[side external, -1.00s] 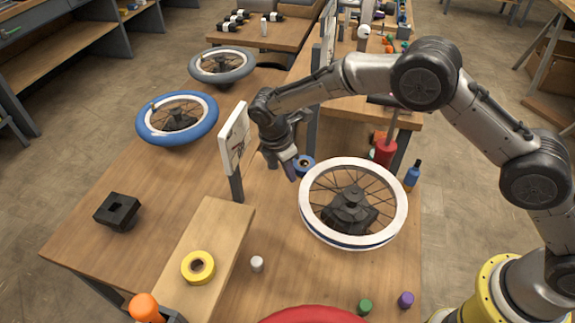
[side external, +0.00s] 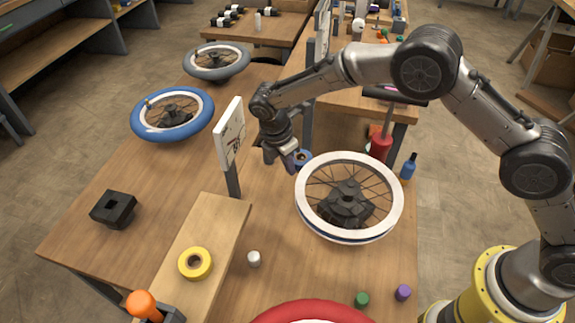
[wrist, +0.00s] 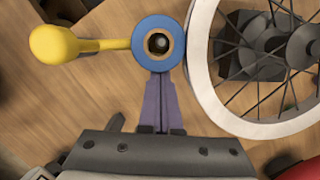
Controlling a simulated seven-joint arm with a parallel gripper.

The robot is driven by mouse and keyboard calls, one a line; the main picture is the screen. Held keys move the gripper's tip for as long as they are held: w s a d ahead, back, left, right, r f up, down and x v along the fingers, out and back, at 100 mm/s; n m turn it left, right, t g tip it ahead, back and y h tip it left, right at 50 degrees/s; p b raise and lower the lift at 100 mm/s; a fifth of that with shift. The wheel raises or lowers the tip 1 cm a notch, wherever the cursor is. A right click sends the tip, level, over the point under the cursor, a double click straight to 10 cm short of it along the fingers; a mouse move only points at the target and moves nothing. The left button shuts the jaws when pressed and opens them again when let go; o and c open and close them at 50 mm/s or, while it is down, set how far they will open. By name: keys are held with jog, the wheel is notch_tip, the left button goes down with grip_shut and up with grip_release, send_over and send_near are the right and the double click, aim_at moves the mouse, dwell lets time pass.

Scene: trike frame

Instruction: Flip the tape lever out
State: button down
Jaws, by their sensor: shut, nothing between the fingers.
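A blue tape roll (wrist: 158,45) with a tan ring and dark hub shows at the upper middle of the wrist view. A yellow lever with a round knob (wrist: 55,45) extends left from it. In the side external view the blue roll (side external: 303,155) stands just left of the white-rimmed wheel; I cannot make out the lever there. My gripper (wrist: 159,76) is shut and empty, its purple fingers meeting at the lower edge of the roll in the wrist view. I cannot tell whether they touch it. In the side external view my gripper (side external: 287,158) hides part of the roll.
The white-rimmed spoked wheel (side external: 384,218) is close on the right. A white panel on a post (side external: 230,135) stands to the left. Bare wood shows left of the panel.

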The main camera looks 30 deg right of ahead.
aim_at(308, 155)
jog(key=shift+d, duration=0.25)
jog(key=shift+d+n+t, duration=0.3)
jog(key=shift+d+n, duration=1)
jog(key=shift+d, duration=0.15)
jog(key=shift+w+d+n+t, duration=0.15)
jog(key=shift+w+d+n, duration=0.05)
jog(key=shift+d+n, duration=0.5)
jog(key=shift+w+d+n+t, duration=0.15)
jog(key=shift+w+d+n, duration=0.05)
jog(key=shift+d+n, duration=0.45)
jog(key=shift+w+d+n+t+y, duration=0.1)
jog(key=shift+w+d+n+y, duration=0.05)
jog(key=shift+w+d+n, duration=0.45)
jog(key=shift+w+d+n+t+y, duration=0.1)
jog(key=shift+w+d+n+y, duration=0.2)
jog(key=shift+d, duration=0.55)
jog(key=shift+w+d+n+t+y, duration=0.1)
jog(key=shift+w+d+n, duration=0.45)
jog(key=shift+d, duration=0.15)
jog(key=shift+d, duration=0.1)
jog(key=v, duration=1)
